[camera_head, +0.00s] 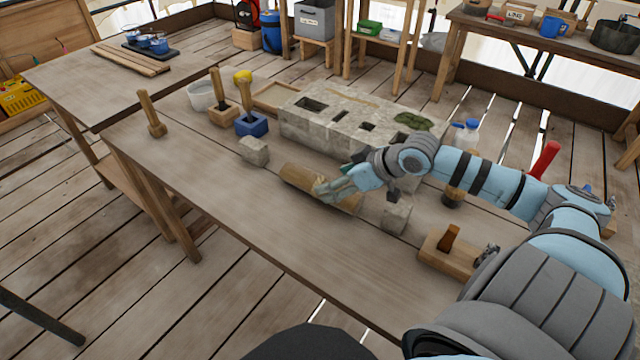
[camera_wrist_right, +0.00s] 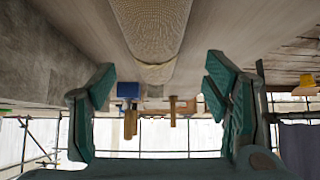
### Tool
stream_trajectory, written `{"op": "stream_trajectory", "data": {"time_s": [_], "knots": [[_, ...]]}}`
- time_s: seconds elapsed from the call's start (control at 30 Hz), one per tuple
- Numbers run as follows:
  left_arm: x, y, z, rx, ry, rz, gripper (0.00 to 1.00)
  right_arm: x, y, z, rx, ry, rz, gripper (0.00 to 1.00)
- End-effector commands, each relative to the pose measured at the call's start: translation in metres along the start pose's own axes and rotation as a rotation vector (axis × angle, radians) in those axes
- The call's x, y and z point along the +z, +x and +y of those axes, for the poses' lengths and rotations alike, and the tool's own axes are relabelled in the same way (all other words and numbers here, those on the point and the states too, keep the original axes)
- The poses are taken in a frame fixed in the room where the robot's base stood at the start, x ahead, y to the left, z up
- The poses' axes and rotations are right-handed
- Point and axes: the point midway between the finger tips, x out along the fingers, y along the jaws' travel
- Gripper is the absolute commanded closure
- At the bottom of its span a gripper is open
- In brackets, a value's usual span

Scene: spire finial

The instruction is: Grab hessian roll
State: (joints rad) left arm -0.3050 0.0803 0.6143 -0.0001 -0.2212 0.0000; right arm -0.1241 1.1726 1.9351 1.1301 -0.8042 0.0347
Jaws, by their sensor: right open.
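The hessian roll (camera_head: 298,176) is a tan cylinder lying on the workbench in front of the stone block, its middle partly hidden by my right gripper. It also shows in the right wrist view (camera_wrist_right: 152,30), woven and beige, at the top of an upside-down picture. My right gripper (camera_head: 322,190) is at the roll in the head view. In the wrist view its green fingers (camera_wrist_right: 157,92) are spread wide, with the roll lined up with the gap. I see no grip on it, and contact cannot be told. My left gripper is not in view.
A pale stone block with slots (camera_head: 355,122) stands behind the roll. Small stone blocks sit at its left (camera_head: 254,150) and right (camera_head: 396,217). Mallets, a blue holder (camera_head: 251,125) and a bucket (camera_head: 202,96) are farther left. The bench front is clear.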

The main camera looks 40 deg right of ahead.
Motion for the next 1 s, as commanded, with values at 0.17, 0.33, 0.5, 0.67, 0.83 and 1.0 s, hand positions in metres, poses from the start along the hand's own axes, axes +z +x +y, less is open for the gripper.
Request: {"op": "stream_trajectory", "data": {"time_s": [0.17, 0.33, 0.5, 0.67, 0.83, 1.0], "knots": [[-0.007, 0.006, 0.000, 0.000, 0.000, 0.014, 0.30, -0.003, 0.015, 0.000, -0.002, 0.002, 0.001, 0.30], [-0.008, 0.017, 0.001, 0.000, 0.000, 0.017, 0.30, -0.010, 0.044, 0.005, -0.006, 0.006, 0.005, 0.30], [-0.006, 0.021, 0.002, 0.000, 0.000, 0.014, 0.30, -0.009, 0.064, 0.006, -0.002, 0.000, -0.002, 0.30], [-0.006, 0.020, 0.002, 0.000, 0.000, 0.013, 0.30, -0.009, 0.064, 0.006, -0.001, -0.001, -0.004, 0.30], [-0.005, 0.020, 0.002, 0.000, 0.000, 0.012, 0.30, -0.009, 0.063, 0.006, -0.001, -0.001, -0.004, 0.54], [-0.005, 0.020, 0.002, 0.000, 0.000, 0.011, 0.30, -0.009, 0.063, 0.006, -0.001, -0.001, -0.004, 0.81]]}}
